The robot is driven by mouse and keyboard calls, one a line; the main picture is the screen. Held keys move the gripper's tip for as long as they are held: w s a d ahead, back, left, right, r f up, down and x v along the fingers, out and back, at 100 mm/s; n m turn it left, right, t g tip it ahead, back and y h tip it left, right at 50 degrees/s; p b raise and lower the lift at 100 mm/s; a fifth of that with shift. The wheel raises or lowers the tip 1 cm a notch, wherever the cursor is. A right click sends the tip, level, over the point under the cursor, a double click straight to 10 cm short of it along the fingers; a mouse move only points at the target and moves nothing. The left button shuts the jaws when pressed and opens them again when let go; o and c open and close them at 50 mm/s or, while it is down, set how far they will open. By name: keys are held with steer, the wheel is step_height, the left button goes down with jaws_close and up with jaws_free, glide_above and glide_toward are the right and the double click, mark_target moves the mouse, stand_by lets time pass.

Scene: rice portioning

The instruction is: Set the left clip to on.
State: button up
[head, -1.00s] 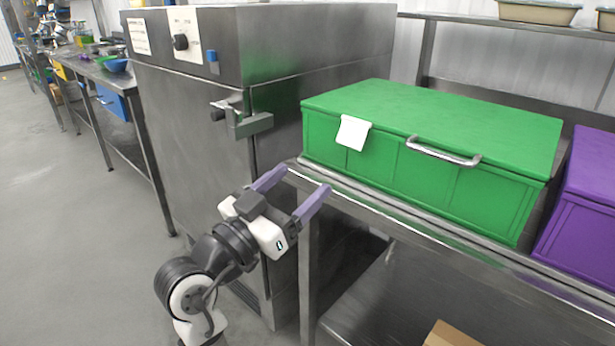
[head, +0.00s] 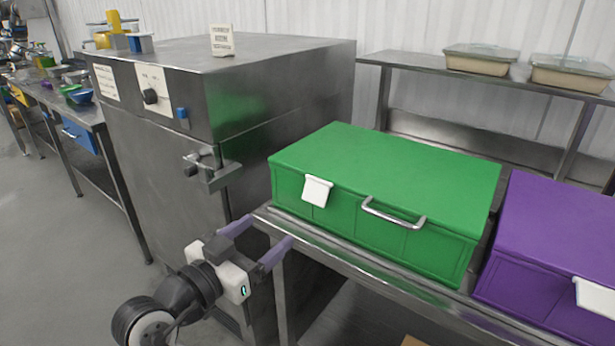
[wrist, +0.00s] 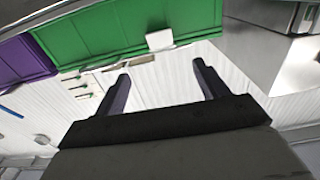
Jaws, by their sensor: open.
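A green lidded box (head: 385,170) sits on the metal bench, with a metal handle (head: 393,214) on its front. A white clip (head: 317,190) hangs at the lid's front edge, left of the handle. In the wrist view the green box (wrist: 130,25) and its white clip (wrist: 160,40) show beyond my fingers. My gripper (head: 268,230) is open and empty, low by the bench's left corner, to the lower left of the clip and apart from it. Its two purple-grey fingers also show spread in the wrist view (wrist: 161,72).
A purple box (head: 555,235) with a white clip (head: 596,297) stands right of the green one. A steel cabinet (head: 160,180) with a protruding latch (head: 212,170) stands at left. Two lidded tubs (head: 480,60) sit on the back shelf. Floor at left is clear.

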mark_target(315, 194)
steer(key=p+x, duration=0.3)
steer(key=x, duration=1)
steer(key=shift+w+d, duration=0.25)
steer(key=shift+w, duration=0.1)
